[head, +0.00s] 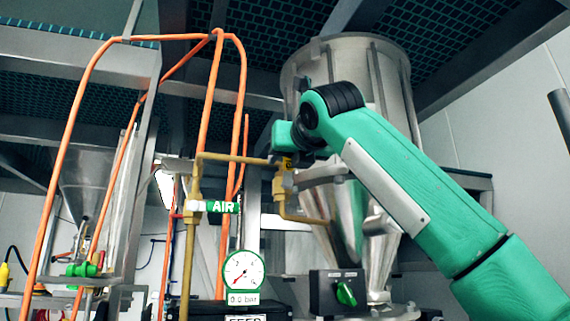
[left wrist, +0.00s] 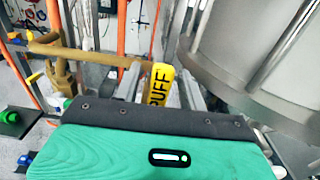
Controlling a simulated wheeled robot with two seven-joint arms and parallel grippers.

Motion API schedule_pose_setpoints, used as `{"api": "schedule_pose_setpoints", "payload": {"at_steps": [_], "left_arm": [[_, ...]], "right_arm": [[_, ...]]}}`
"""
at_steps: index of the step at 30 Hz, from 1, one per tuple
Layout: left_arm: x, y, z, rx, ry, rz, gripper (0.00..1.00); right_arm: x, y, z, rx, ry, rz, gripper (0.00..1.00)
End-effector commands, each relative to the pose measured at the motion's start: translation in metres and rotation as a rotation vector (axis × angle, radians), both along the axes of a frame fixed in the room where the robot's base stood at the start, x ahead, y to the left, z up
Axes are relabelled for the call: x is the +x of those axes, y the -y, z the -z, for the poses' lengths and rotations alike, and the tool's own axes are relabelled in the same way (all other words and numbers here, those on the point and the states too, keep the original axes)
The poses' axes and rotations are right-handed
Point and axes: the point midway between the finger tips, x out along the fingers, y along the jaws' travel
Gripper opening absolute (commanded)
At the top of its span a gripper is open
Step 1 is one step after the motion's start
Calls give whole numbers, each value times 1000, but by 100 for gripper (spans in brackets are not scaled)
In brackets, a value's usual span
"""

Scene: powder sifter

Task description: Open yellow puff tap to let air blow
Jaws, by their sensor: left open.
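The yellow puff tap handle (left wrist: 160,85), marked PUFF, stands upright between the two fingers of my left gripper (left wrist: 159,75) in the left wrist view. The fingers are open, one on each side of the handle, with gaps visible. In the head view the tap (head: 287,163) shows as a small yellow patch on the brass pipe, partly hidden by my left gripper (head: 285,150). Its valve body (head: 282,184) sits just below. My right gripper is not in view.
A gauge (head: 242,272) reads 0.0 bar. A large steel hopper (head: 305,65) stands close behind the gripper.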

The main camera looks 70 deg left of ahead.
Motion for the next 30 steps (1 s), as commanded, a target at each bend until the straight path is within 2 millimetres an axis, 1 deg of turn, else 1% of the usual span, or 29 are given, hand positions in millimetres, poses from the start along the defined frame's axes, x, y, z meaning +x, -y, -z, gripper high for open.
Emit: {"api": "schedule_pose_setpoints", "payload": {"at_steps": [1,9,12,15,18,21,30], "left_arm": [[0,11,4,4,1,2,42],[-6,74,4,3,0,3,42],[-7,93,3,3,1,2,42],[-9,106,2,2,1,0,42],[-9,115,2,0,0,1,42],[-10,119,1,-1,1,0,42],[-10,120,1,-1,1,-1,42]], "right_arm": [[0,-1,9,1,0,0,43],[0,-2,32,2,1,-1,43],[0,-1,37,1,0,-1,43],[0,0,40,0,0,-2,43],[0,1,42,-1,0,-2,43],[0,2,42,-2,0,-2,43],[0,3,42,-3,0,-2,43]]}}
